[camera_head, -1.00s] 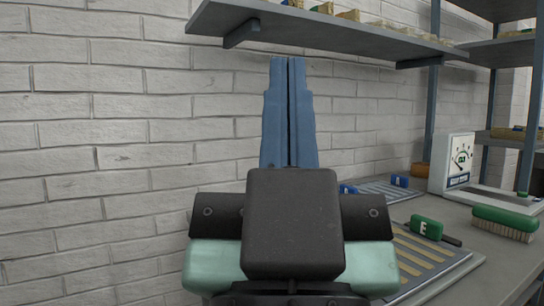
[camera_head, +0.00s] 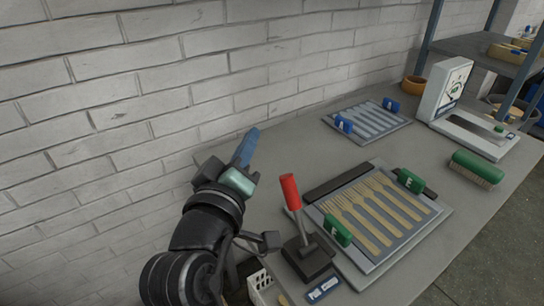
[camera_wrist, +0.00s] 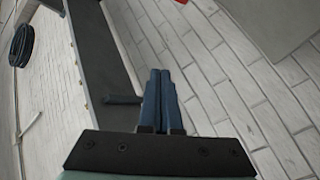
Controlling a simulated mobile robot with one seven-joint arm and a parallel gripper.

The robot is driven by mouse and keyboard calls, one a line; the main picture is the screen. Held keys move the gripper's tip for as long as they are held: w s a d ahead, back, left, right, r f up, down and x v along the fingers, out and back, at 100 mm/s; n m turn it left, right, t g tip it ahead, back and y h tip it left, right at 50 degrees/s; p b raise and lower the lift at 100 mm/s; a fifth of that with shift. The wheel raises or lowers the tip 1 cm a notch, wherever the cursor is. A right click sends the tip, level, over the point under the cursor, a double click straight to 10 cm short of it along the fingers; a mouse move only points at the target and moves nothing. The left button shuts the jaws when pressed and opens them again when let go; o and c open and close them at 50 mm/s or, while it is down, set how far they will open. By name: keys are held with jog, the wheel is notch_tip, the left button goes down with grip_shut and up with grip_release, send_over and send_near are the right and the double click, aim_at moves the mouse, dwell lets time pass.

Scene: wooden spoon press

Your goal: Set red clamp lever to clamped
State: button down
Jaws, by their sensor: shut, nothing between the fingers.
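The red clamp lever (camera_head: 291,192) stands on a dark base (camera_head: 309,256) at the near left corner of the spoon press (camera_head: 372,262). Its red grip points up, leaning slightly left. My gripper (camera_head: 247,142) is left of the lever and above the bench's back edge, apart from it, with its blue fingers together and pointing up and away. In the wrist view the blue fingers (camera_wrist: 158,88) lie side by side with nothing held, facing the brick wall. The lever is not clearly seen in the wrist view.
Wooden utensils (camera_head: 375,212) lie in the press between two green blocks marked E (camera_head: 337,231) and (camera_head: 411,181). The brick wall (camera_head: 150,80) is close behind my gripper.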

aim_at(296, 212)
jog(key=s+a+f+n+g+h+p, duration=0.3)
jog(key=s+f+n+p, duration=0.5)
jog(key=p, duration=0.7)
jog(key=n+g, duration=0.1)
jog(key=n, duration=0.1)
jog(key=shift+s+f+n+g+h, duration=0.3)
jog(key=shift+s, duration=0.05)
jog(key=w+d+p, duration=0.2)
jog(key=w+d, duration=0.4)
jog(key=d, duration=0.1)
jog(key=shift+w+f+p, duration=0.2)
jog(key=shift+f+p, duration=0.05)
jog(key=shift+p, duration=0.1)
jog(key=shift+f+b, duration=0.1)
jog(key=shift+b, duration=0.25)
